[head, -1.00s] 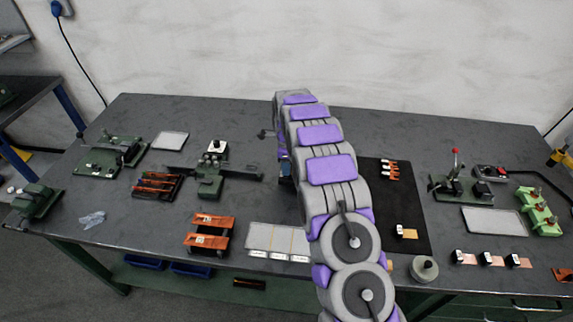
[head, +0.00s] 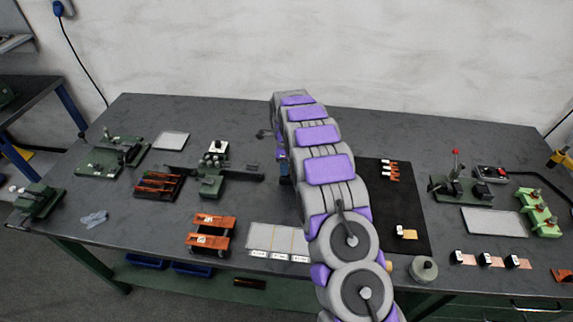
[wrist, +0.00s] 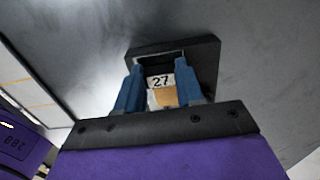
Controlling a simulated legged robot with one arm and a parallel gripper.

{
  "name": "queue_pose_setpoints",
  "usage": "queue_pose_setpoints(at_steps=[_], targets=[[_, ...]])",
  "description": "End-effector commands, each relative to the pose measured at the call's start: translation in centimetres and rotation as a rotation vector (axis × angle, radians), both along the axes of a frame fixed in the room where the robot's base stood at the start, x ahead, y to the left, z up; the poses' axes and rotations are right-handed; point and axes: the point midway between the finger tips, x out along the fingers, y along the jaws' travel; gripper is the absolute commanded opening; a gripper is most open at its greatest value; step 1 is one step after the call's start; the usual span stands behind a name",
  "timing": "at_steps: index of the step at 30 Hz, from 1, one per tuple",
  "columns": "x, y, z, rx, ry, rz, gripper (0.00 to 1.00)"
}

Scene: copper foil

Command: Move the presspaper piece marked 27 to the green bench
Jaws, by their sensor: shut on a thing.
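The presspaper piece (wrist: 165,97) marked 27 is tan, with a white label at its far end, in the wrist view. My gripper (wrist: 160,66) has its blue fingers shut on it, one finger on each side. A dark, square-edged frame (wrist: 207,58) surrounds the fingertips; I cannot tell whether the piece touches it. In the head view my arm hides the piece and most of the gripper. Green fixtures stand at the left (head: 100,162), in the middle (head: 210,186) and at the right (head: 540,212); I cannot tell which is the green bench.
A black mat (head: 412,220) lies right of my arm, with small labelled pieces on it. A round weight (head: 423,268) stands at the front right. Bare grey tabletop (head: 130,215) shows at the left.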

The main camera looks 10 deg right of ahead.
Motion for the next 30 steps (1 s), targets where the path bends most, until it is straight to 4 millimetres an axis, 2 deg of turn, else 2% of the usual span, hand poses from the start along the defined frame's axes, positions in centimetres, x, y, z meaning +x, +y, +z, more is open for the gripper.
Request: queue_pose_setpoints(at_steps=[30], targets=[[0.7,2.2,0.0,0.0,0.0,0.0,0.1]])
